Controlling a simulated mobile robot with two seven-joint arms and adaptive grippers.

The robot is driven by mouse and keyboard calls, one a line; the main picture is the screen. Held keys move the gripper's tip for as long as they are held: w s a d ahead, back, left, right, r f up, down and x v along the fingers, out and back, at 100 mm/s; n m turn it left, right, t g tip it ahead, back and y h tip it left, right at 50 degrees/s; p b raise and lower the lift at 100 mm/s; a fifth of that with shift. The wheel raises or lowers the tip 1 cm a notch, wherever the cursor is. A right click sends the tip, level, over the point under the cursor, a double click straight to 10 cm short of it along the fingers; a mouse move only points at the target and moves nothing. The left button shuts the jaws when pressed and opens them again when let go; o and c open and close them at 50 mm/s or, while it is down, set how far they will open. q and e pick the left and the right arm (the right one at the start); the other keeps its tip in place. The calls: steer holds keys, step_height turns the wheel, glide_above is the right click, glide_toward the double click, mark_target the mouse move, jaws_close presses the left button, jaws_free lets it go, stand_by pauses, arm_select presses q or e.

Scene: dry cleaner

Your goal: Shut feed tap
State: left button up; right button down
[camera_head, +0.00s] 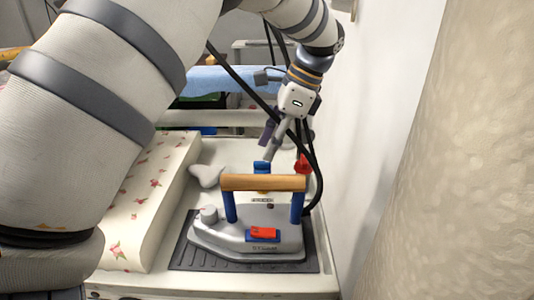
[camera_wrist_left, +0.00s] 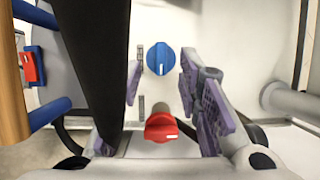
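Two tap knobs show behind the iron in the head view: a blue one (camera_head: 262,167) and a red one (camera_head: 303,163). The left wrist view shows the blue knob (camera_wrist_left: 160,60) and the red knob (camera_wrist_left: 163,127), each with a white mark. Which one is the feed tap is not labelled legibly. My left gripper (camera_head: 269,150) points down above the blue knob in the head view. In the left wrist view its purple-padded fingers (camera_wrist_left: 160,88) stand apart, with nothing gripped between them. A black hose partly hides one finger. My right gripper is out of view.
A steam iron (camera_head: 245,238) with a wooden handle (camera_head: 262,183) rests on a dark ribbed mat (camera_head: 190,257) in front of the knobs. Black hoses (camera_head: 317,190) run beside the gripper. A flowered pad (camera_head: 140,205) lies left; a wall (camera_head: 365,130) stands close right.

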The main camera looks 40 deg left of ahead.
mark_target(263, 162)
arm_select(q)
steer(key=x, duration=0.3)
steer(key=shift+f, duration=0.25)
steer(key=shift+c, duration=0.3)
jaws_close()
